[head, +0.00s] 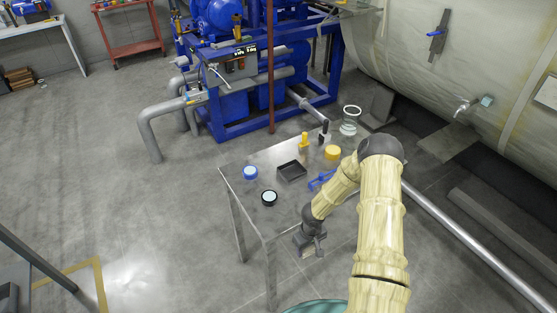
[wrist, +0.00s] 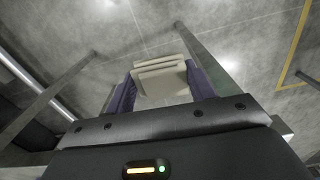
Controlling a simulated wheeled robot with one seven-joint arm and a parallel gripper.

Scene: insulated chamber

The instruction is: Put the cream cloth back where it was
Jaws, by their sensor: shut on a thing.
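The cream cloth (wrist: 161,78) is a folded, pale, layered piece between the two purple fingers of my gripper (wrist: 161,88) in the wrist view. My gripper is shut on it. Grey floor shows beyond the cloth. In the head view my gripper (head: 311,244) hangs just past the near edge of the metal table (head: 232,177), apart from the things on top. The cloth is too small and too hidden there to make out clearly.
The table bears a blue lid (head: 250,173), a black-rimmed disc (head: 269,198), a black tray (head: 291,171), a blue clamp (head: 320,180), a yellow bottle (head: 304,143) and a yellow lid (head: 332,152). A teal round thing (head: 316,307) stands at the bottom edge. Table legs flank the wrist view.

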